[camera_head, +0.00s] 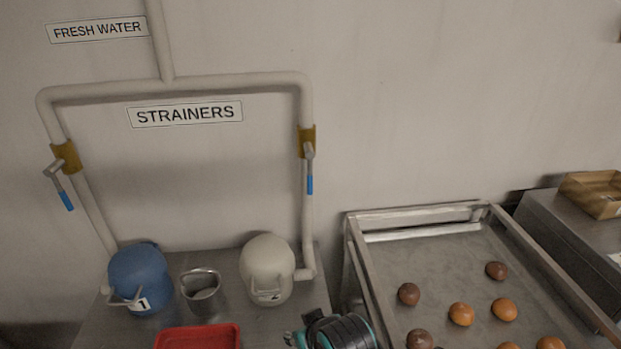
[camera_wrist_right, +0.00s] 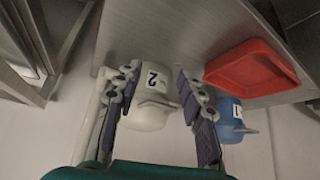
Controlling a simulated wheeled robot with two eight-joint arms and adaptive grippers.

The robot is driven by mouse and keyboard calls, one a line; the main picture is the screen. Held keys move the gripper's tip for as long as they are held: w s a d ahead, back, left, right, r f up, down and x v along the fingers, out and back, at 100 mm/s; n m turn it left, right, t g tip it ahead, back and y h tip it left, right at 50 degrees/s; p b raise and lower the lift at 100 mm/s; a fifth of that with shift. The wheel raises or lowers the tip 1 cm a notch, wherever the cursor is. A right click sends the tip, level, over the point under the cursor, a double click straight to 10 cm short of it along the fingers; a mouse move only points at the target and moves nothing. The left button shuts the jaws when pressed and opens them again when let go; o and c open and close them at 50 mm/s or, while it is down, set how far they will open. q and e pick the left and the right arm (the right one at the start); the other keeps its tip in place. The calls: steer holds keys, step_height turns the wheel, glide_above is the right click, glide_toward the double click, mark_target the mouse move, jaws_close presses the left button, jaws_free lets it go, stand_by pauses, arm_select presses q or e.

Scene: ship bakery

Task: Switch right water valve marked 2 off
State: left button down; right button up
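The right valve (camera_head: 307,140) is a brass body on the right vertical pipe, above the white strainer. Its blue-tipped handle (camera_head: 309,184) hangs down, in line with the pipe. The white strainer (camera_head: 267,268) reads 2 in the right wrist view (camera_wrist_right: 152,78), where the picture is upside down. My right gripper (camera_head: 337,332) is low at the bottom edge of the head view, below the valve and away from it. In the wrist view (camera_wrist_right: 158,85) its two fingers are spread and empty, with the white strainer beyond them. My left gripper is not in view.
The left valve (camera_head: 66,157) has its blue handle down along the left pipe. A blue strainer marked 1 (camera_head: 137,272), a metal jug (camera_head: 203,296) and a red tray (camera_head: 197,338) stand on the counter. A metal tray (camera_head: 385,262) with several buns is at right.

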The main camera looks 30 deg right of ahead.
steer(key=c, duration=0.5)
steer(key=shift+w+d+r+m, duration=0.1)
steer(key=shift+w+r+m, duration=0.1)
steer(key=shift+m, duration=0.1)
jaws_close()
steer(key=w+d+r+m+t+y+p, duration=0.6)
steer(key=w+d+r+m, duration=0.4)
steer(key=d+r+m, duration=0.3)
steer(key=s+d+r+m+t+h, duration=0.1)
steer(key=d+r+t, duration=0.3)
steer(key=d, duration=0.5)
steer(key=shift+s+r+m+h+p, duration=0.3)
steer(key=shift+r+p, duration=0.1)
steer(key=shift+r, duration=0.45)
steer(key=shift+a, duration=0.1)
